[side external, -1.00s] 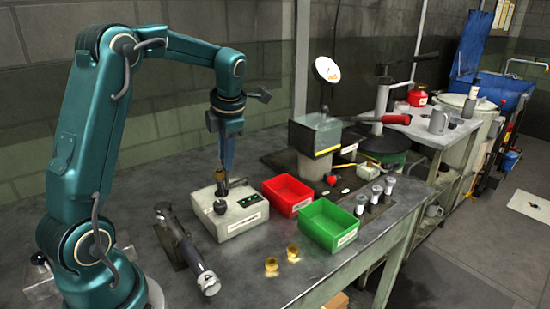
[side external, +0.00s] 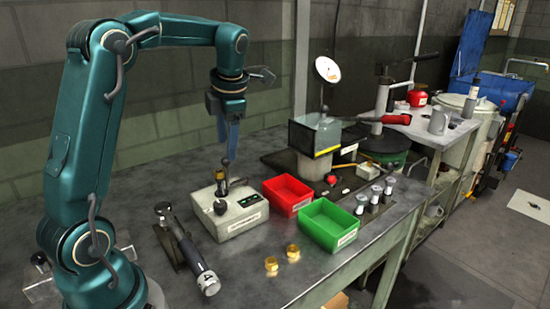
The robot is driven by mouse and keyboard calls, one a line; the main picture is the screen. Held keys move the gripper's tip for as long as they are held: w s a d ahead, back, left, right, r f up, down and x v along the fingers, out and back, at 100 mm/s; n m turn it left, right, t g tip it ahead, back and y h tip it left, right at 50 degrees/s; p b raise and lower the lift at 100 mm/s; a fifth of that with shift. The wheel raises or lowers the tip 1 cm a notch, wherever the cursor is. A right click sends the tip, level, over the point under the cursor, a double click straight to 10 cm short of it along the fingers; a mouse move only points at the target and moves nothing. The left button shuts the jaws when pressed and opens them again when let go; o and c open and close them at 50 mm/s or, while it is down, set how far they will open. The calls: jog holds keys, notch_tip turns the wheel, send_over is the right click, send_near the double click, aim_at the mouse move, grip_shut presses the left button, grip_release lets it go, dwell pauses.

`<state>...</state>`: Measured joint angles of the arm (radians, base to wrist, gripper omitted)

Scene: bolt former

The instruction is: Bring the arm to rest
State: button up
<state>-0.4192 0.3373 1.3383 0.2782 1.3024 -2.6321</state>
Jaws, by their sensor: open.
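My teal arm is raised over the left half of the bench. My gripper (side external: 228,150) points straight down, with blue fingers, above the white-grey block device (side external: 238,222). The fingers hang at about the height of the device's dark upright post (side external: 224,172). From this side the two fingers overlap and the gap between them is hard to see. I see nothing held in them.
A red bin (side external: 288,196) and a green bin (side external: 330,224) stand right of the device. Two brass pieces (side external: 271,266) lie in front. A dark cylindrical tool (side external: 186,247) lies left. A glass-fronted machine (side external: 315,135) stands behind.

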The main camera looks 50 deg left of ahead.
jog(key=shift+d+r, duration=0.15)
jog(key=shift+r, duration=0.3)
jog(key=s+d+r+m+t, duration=0.2)
jog(key=s+d+m, duration=0.1)
jog(key=d+m, duration=0.15)
jog(key=s+d+r+m+t, duration=0.1)
jog(key=s+d+r+m, duration=0.1)
jog(key=d+r+m, duration=0.3)
jog(key=s+d+f+m+t+h, duration=0.1)
jog(key=s+d+f+m, duration=0.3)
jog(key=m, duration=0.8)
jog(key=s+d+f+m+t+h, duration=0.1)
jog(key=s+d+f+m, duration=0.3)
jog(key=m, duration=0.9)
jog(key=shift+s+d+f+h, duration=0.15)
jog(key=shift+d+f+h, duration=0.45)
jog(key=shift+h, duration=0.2)
